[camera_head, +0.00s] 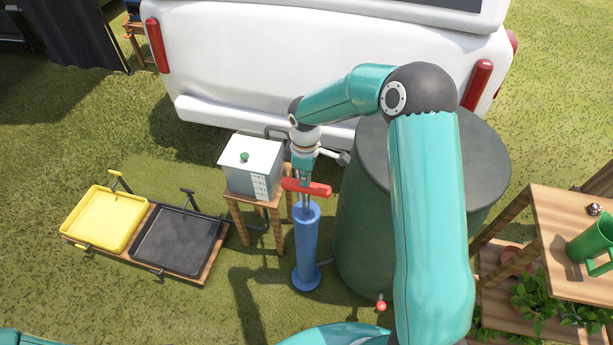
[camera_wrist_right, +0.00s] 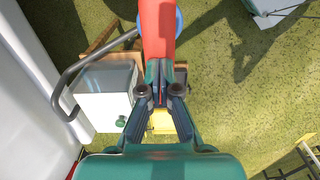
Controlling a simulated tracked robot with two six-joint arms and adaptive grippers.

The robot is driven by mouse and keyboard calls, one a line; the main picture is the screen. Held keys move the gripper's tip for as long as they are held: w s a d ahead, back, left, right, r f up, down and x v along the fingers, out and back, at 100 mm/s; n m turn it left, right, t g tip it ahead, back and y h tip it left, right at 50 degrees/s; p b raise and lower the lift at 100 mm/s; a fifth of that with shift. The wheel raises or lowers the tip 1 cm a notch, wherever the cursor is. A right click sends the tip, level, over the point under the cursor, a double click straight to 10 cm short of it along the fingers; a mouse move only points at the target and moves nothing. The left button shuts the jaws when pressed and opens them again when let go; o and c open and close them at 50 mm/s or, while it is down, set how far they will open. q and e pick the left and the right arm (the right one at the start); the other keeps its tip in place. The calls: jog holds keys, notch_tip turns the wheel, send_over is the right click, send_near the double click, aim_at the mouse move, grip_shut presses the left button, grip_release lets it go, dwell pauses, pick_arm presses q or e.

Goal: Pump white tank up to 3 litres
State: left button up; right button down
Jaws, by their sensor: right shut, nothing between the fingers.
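The white tank (camera_head: 253,165) stands on a small wooden stand, with a green knob on its lid and level marks on its front side. It also shows in the wrist view (camera_wrist_right: 104,95). A blue pump (camera_head: 306,245) stands upright on the grass beside it, its red T-handle (camera_head: 319,190) raised above the cylinder on a rod. My right gripper (camera_head: 304,178) points down at the handle. In the wrist view its shut fingers (camera_wrist_right: 158,90) are at the red handle (camera_wrist_right: 157,35); nothing is gripped. Whether they touch it is unclear. My left gripper is out of view.
A large dark green barrel (camera_head: 362,215) stands right of the pump, partly behind my right arm. A white vehicle (camera_head: 320,50) is behind. Yellow (camera_head: 103,218) and black (camera_head: 176,240) trays lie at left. A wooden shelf (camera_head: 560,215) with a green jug (camera_head: 594,243) is at right.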

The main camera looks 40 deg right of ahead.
aim_at(305, 188)
notch_tip(305, 188, down, 10)
jog(key=b, duration=0.7)
jog(key=shift+s, duration=0.1)
jog(key=shift+r, duration=0.15)
jog(key=shift+s, duration=0.1)
jog(key=shift+r+p, duration=0.35)
jog(key=shift+r, duration=0.1)
jog(key=r, duration=0.1)
jog(key=r+p, duration=0.1)
jog(key=r, duration=0.1)
jog(key=r+p, duration=0.1)
jog(key=shift+w+r, duration=0.2)
jog(key=shift+w, duration=0.05)
notch_tip(305, 188, up, 9)
